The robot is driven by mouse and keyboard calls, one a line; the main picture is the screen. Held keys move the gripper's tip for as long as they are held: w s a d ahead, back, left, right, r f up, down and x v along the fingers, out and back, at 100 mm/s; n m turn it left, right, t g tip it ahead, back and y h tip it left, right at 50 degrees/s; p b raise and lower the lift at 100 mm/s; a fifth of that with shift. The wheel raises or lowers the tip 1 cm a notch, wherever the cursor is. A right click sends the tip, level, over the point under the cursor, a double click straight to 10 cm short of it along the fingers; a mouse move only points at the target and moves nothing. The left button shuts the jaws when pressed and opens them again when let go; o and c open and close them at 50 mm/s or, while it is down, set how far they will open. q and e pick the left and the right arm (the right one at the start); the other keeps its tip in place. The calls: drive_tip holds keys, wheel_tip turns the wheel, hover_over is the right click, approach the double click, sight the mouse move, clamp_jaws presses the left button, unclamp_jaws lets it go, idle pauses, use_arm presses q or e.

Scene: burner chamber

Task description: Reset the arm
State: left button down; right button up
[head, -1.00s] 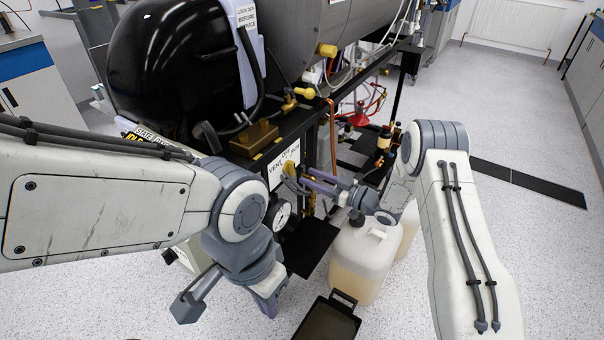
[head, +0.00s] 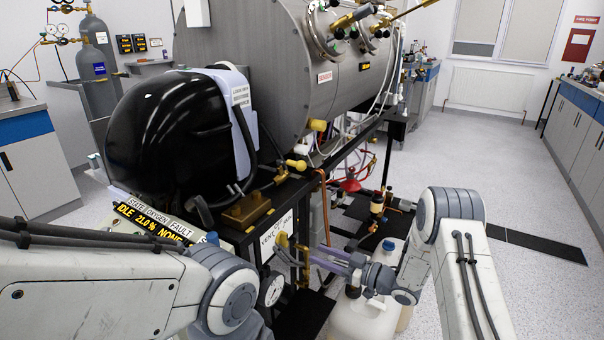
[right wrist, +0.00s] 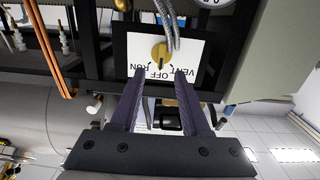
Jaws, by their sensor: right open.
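My right gripper (head: 312,257) is in front of the burner stand's side panel, with its jaws pointing left. In the right wrist view my right gripper (right wrist: 159,73) is open and empty. Its two purple fingers lie apart, just short of a yellow knob (right wrist: 160,53) on a white plate (right wrist: 190,48) lettered VENT, OFF and RUN. The knob (head: 282,240) and part of the plate (head: 268,240) also show in the head view. I cannot tell whether a finger touches the plate. My left arm (head: 225,290) comes in from the left; its gripper is outside the picture.
A black dome (head: 165,130) and a large grey cylinder (head: 290,80) sit on the black stand. A dial gauge (head: 272,288) is below the plate. A pale plastic canister (head: 362,318) stands beneath my right arm.

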drive_tip(key=w+a+r+h, duration=0.2)
drive_tip(key=a+r+h, duration=0.3)
drive_tip(key=s+a+r+m+g+h, duration=0.1)
drive_tip(key=s+a+r+m+h, duration=0.1)
drive_tip(key=s+r+h, duration=0.4)
drive_tip(key=s+d+r+m+g+h, duration=0.2)
drive_tip(key=s+g, duration=0.7)
drive_tip(key=s, duration=2.4)
wheel_tip(320, 180, up, 15)
drive_tip(key=s+d+p, duration=0.1)
drive_tip(key=p, duration=1.5)
drive_tip(key=shift+s, duration=0.15)
